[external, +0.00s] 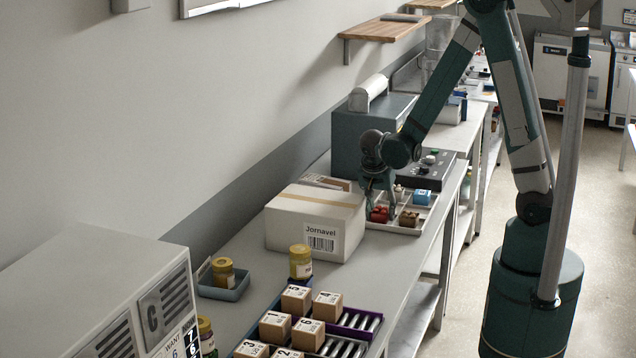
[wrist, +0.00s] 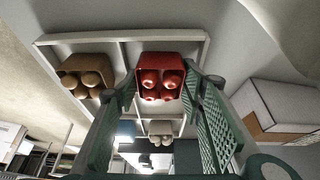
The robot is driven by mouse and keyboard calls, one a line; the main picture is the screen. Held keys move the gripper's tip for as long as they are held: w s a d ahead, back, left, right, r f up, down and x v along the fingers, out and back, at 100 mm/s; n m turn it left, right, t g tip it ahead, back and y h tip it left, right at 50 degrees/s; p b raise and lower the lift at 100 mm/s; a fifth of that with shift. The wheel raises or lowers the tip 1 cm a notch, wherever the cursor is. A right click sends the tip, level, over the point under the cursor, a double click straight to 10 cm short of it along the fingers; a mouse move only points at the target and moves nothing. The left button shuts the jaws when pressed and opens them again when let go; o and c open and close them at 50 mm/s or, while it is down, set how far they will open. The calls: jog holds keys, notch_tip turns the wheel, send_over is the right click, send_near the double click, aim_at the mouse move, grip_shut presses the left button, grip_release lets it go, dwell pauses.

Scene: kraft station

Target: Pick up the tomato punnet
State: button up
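The tomato punnet is a small red tray of red tomatoes (external: 379,215); it stands in a compartment of a white divided tray (external: 405,231). In the wrist view the punnet (wrist: 160,67) lies between my fingertips. My gripper (external: 380,201) points down over the punnet, its fingers spread to either side of it. The fingertips (wrist: 162,82) are close to the punnet's sides; contact is not clear. A brown punnet (wrist: 88,76) sits in the neighbouring compartment, and a pale one (wrist: 172,131) in another.
A cardboard box (external: 315,222) stands close beside the tray, left of my gripper. A blue item (external: 422,197) is in the tray. A grey machine (external: 362,140) stands behind. Numbered blocks (external: 297,299) and yellow-lidded jars (external: 300,262) are at the front of the bench.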

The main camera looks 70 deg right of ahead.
aim_at(381, 209)
jog(key=c, duration=0.6)
jog(key=shift+o, duration=0.2)
jog(key=shift+r, duration=0.1)
jog(key=shift+r+p, duration=0.6)
jog(key=shift+r, duration=4.35)
